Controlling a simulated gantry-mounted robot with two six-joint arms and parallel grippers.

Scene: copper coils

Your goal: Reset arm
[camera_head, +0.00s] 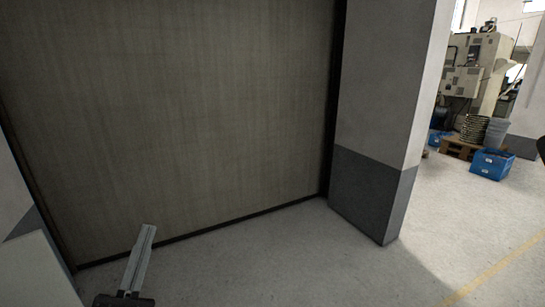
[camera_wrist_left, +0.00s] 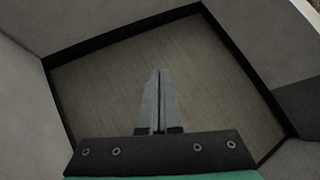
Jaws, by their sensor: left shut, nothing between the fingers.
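My left gripper (camera_head: 148,232) comes in at the lower left of the head view, in front of a large brown panel (camera_head: 170,100). Its two grey fingers lie together and hold nothing. In the left wrist view the left gripper (camera_wrist_left: 158,75) points toward the same panel (camera_wrist_left: 210,60), with its fingers side by side. My right gripper does not show; only a small dark shape is at the right edge of the head view, and I cannot tell what it is.
A pillar (camera_head: 385,110), light above and dark grey below, stands right of the panel. Beyond it are a blue crate (camera_head: 491,166), a wooden pallet (camera_head: 458,148), coils (camera_head: 474,129) and a machine (camera_head: 482,72). The floor (camera_head: 330,262) in front is clear.

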